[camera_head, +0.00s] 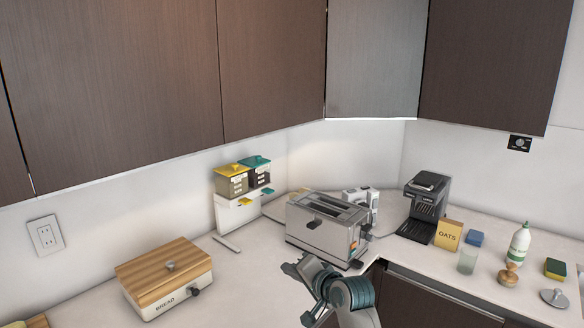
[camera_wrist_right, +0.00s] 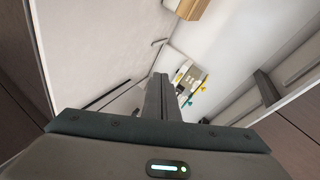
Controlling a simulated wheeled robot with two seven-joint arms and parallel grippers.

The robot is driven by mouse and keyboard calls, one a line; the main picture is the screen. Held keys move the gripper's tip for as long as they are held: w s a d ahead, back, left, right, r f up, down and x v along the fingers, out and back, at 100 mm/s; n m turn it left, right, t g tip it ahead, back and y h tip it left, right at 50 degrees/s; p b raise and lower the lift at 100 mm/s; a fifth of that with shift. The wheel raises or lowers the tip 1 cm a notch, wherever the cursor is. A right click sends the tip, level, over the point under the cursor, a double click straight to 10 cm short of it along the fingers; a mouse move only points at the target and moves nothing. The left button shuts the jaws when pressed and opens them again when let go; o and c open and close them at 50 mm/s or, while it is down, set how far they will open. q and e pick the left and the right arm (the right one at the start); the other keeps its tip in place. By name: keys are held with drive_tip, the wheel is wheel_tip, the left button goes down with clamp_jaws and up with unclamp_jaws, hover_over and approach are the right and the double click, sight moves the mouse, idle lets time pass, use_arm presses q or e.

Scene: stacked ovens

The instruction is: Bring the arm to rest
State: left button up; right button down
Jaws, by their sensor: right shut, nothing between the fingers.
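My right gripper (camera_head: 294,266) is above the counter's front edge, in front of the silver toaster (camera_head: 322,228), and appears apart from it. In the wrist view its two fingers (camera_wrist_right: 160,97) are together, with nothing held between them. My right arm comes up from the bottom of the head view. My left gripper is not in the head view.
A bread box (camera_head: 166,282) stands left on the counter. Yellow- and teal-lidded containers (camera_head: 243,180) stand behind. A coffee machine (camera_head: 424,207), an oats box (camera_head: 449,235), a glass (camera_head: 467,262) and a white bottle (camera_head: 519,246) stand right. Dark cabinets (camera_head: 270,70) hang above.

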drive_tip(key=s+d+f+n+g+h, duration=0.2)
drive_tip(key=s+d+f, duration=0.4)
drive_tip(key=s+f, duration=0.45)
drive_tip(key=s+d+f+n+g+h, duration=0.15)
drive_tip(key=s+d+f, duration=0.35)
drive_tip(key=s+f, duration=0.5)
drive_tip(key=s+d+f+n+g+h, duration=0.15)
drive_tip(key=s+d, duration=0.25)
drive_tip(key=s, duration=0.6)
drive_tip(key=s+d+f+n+g+h, duration=0.15)
drive_tip(key=s+d, duration=0.25)
drive_tip(key=s, duration=0.6)
drive_tip(key=s+d+f+n+g+h, duration=0.15)
drive_tip(key=s+d, duration=0.25)
drive_tip(key=s, duration=0.7)
wheel_tip(320, 180, down, 33)
drive_tip(key=s+n+g+b, duration=0.1)
drive_tip(key=b, duration=0.3)
drive_tip(key=s+d+f+g+b, duration=0.1)
drive_tip(key=s+d+f+b, duration=0.1)
drive_tip(key=s+f, duration=1.5)
drive_tip(key=shift+s+d+f+y+b, duration=0.35)
drive_tip(key=shift+d+f, duration=0.2)
drive_tip(key=shift+f, duration=0.85)
